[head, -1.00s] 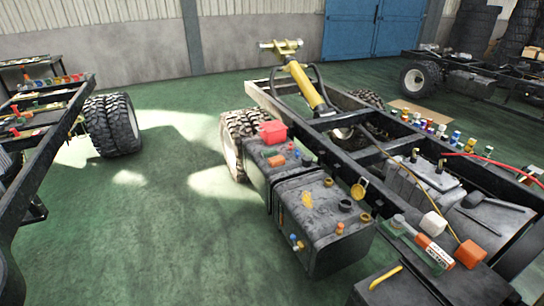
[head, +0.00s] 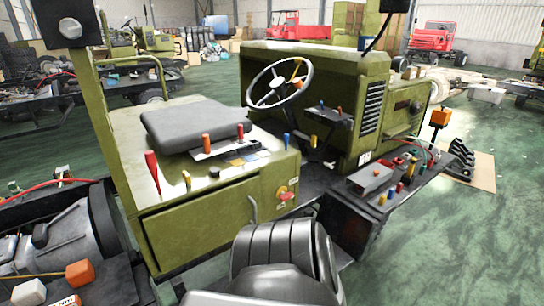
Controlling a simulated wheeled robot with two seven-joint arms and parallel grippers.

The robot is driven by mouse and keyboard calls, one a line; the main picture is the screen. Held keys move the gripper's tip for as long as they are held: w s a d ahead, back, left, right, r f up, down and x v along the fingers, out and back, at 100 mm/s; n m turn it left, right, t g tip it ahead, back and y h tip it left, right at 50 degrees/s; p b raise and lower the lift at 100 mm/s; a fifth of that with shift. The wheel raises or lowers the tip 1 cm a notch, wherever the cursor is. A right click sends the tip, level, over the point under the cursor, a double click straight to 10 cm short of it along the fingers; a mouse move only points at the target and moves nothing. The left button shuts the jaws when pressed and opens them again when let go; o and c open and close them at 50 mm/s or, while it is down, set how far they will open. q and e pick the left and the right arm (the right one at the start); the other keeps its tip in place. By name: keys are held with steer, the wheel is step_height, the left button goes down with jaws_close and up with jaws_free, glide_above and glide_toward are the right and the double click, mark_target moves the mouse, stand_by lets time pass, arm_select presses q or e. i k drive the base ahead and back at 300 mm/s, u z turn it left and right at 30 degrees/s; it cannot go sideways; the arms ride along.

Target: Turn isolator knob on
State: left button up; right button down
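A red knob (head: 286,196) with a yellow part around it sits on the lower right side of the olive-green seat box (head: 200,222) in the head view. It looks like the isolator knob, but it is too small for me to tell its position. A small pale label is beside it. Neither of my grippers is in view.
A steering wheel (head: 280,84) and a dark seat (head: 194,126) are above the box. Coloured levers stand behind the knob. A dark battery-like box (head: 360,214) and a switch panel (head: 390,186) are at right. Green floor is open at far right.

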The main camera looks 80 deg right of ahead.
mark_target(284, 196)
steer(key=z, duration=2.95)
steer(key=i, duration=0.4)
steer(key=u, duration=1.45)
